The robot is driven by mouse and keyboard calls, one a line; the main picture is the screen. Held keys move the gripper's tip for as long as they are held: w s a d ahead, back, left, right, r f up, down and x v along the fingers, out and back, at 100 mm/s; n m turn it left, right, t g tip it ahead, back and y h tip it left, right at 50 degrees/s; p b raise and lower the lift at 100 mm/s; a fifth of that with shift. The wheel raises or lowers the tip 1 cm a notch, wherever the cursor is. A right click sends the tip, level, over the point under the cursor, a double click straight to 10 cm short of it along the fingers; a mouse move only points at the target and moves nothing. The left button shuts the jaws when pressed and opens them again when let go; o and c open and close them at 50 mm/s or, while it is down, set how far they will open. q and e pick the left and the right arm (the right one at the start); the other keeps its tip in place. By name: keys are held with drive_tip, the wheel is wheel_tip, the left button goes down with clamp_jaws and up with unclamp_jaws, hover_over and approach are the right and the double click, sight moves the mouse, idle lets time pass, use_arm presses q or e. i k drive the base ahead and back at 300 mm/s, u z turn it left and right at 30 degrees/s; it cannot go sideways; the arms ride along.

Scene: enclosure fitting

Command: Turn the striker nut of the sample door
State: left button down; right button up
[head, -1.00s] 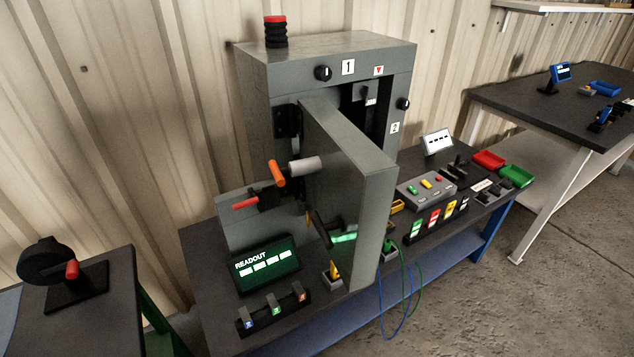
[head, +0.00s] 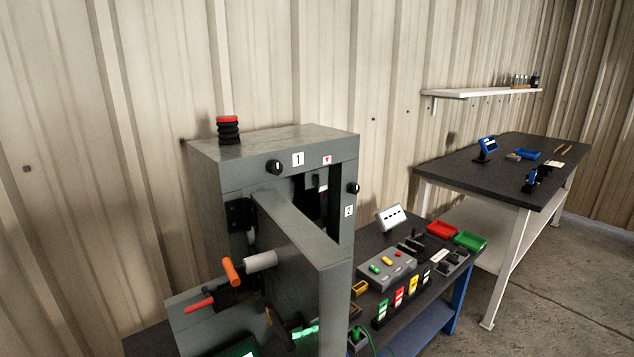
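The grey enclosure (head: 235,148) stands on the bench with a plate marked 1 and a red triangle mark above its opening. Its door (head: 305,250) stands swung open toward me, hinged at the left of the opening. A handle with an orange grip (head: 231,272) and a pale cylinder (head: 260,261) show at the door's left side. A small grey and whitish fitting (head: 321,184) shows inside the dark opening; I cannot tell whether it is the striker nut. Black knobs sit on the front (head: 274,167) and right edge (head: 353,188). Neither gripper is in view.
Right of the door, the bench holds a button box (head: 386,268), coloured switches (head: 398,296), a small display (head: 391,218), a red tray (head: 442,229) and a green tray (head: 470,241). A second table (head: 450,175) stands farther right. Open floor (head: 540,290) lies in front.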

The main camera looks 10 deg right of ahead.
sight(316, 178)
drive_tip(key=z, duration=0.85)
drive_tip(key=k, duration=1.15)
drive_tip(key=z, duration=1.45)
drive_tip(key=i, duration=2.15)
drive_tip(key=u, duration=0.3)
drive_tip(key=i, duration=1.75)
drive_tip(key=u, duration=1.6)
drive_tip(key=i, duration=1)
drive_tip(key=u, duration=1.1)
drive_tip(key=i, duration=0.3)
drive_tip(key=u, duration=0.25)
